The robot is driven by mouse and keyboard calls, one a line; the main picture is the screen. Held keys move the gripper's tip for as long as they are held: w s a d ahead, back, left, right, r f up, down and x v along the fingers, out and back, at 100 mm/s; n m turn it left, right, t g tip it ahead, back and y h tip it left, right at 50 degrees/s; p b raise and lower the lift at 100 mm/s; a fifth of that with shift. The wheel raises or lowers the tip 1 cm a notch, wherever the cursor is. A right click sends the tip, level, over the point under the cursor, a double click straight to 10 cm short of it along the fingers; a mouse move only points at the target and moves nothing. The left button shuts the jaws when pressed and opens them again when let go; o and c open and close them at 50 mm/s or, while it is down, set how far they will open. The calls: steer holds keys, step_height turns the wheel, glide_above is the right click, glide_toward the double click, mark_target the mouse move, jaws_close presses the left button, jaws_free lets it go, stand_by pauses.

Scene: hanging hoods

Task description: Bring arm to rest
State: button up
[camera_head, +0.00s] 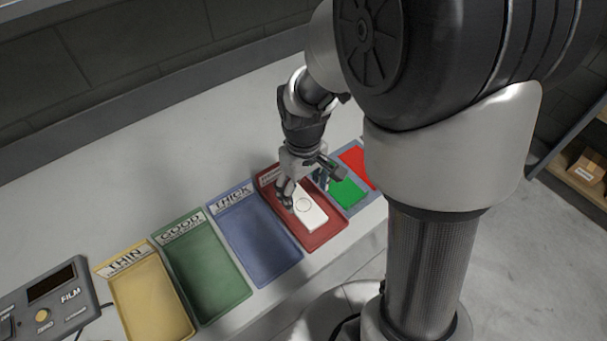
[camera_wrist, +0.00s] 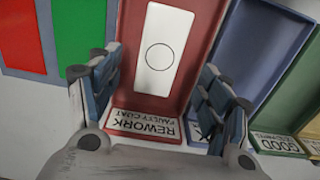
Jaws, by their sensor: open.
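My gripper (camera_head: 303,188) hangs over the red tray (camera_head: 327,236) on the table. In the wrist view my gripper (camera_wrist: 158,95) is open, its two fingers apart on either side of the tray's label end, with nothing between the pads. The red tray's label (camera_wrist: 146,124) reads "REWORK". A white rectangular piece (camera_wrist: 160,75) with a circle outline lies flat in the red tray; it also shows in the head view (camera_head: 309,212), below the fingers. Whether the fingertips touch the tray cannot be told.
Left of the red tray stand a blue tray (camera_head: 262,245) marked "THICK", a green tray (camera_head: 207,275) marked "GOOD" and a yellow tray (camera_head: 150,305) marked "THIN". A film gauge box (camera_head: 45,305) is at the far left. Green (camera_head: 347,192) and red (camera_head: 358,166) panels lie right. The table behind is clear.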

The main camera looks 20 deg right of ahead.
step_height(320, 180, up, 7)
steer(key=s+r+m+t, duration=0.3)
steer(key=s+r, duration=0.7)
steer(key=s, duration=0.5)
steer(key=shift+r+m+t, duration=0.2)
steer(key=shift+m+t, duration=0.1)
steer(key=shift+t, duration=0.5)
